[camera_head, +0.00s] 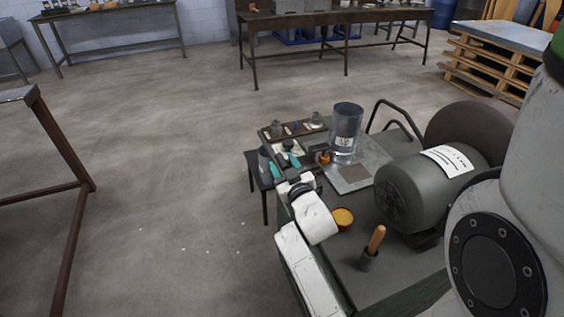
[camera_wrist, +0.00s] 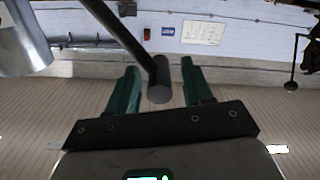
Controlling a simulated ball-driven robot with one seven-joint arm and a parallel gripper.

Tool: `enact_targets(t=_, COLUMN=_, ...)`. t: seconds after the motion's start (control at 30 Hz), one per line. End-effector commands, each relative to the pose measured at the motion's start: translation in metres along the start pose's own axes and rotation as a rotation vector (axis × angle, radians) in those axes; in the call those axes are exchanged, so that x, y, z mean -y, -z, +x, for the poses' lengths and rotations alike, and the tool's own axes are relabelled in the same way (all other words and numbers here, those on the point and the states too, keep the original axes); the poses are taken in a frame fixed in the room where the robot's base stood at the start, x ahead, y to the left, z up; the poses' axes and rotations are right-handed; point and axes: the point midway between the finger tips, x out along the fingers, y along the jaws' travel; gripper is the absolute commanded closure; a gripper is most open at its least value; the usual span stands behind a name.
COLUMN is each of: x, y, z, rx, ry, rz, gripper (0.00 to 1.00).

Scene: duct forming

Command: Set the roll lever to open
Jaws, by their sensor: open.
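In the wrist view, a dark rod ending in a thick dark cylinder, apparently the roll lever (camera_wrist: 159,82), comes down from the upper left. Its end sits in the gap between the green fingers of my gripper (camera_wrist: 158,92). The fingers are open, with visible space on both sides of the cylinder; I see no clear grip on it. In the head view, my gripper (camera_head: 284,164) is at the left edge of the machine bench, left of the shiny metal duct (camera_head: 346,122). The lever is hard to make out there.
The bench also carries a grey motor (camera_head: 425,190), an orange-handled tool (camera_head: 375,241), a yellow-filled cup (camera_head: 343,217) and an orange knob (camera_head: 325,157). A tray of small parts (camera_head: 296,129) lies behind my gripper. The floor on the left is mostly clear, beyond a brown frame (camera_head: 62,140).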

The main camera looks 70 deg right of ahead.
Motion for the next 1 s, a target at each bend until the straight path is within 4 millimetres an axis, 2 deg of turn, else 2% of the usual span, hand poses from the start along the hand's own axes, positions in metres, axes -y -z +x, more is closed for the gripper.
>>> enact_targets(t=0.17, x=-0.0005, y=-0.0007, z=0.012, rx=0.001, ry=-0.001, rz=0.0, gripper=0.49)
enact_targets(t=0.47, x=-0.0002, y=-0.0005, z=0.0135, rx=0.001, ry=0.0, rz=0.0, gripper=0.49)
enact_targets(t=1.0, x=0.0012, y=-0.0005, z=0.0133, rx=0.001, ry=0.003, rz=0.001, gripper=1.0)
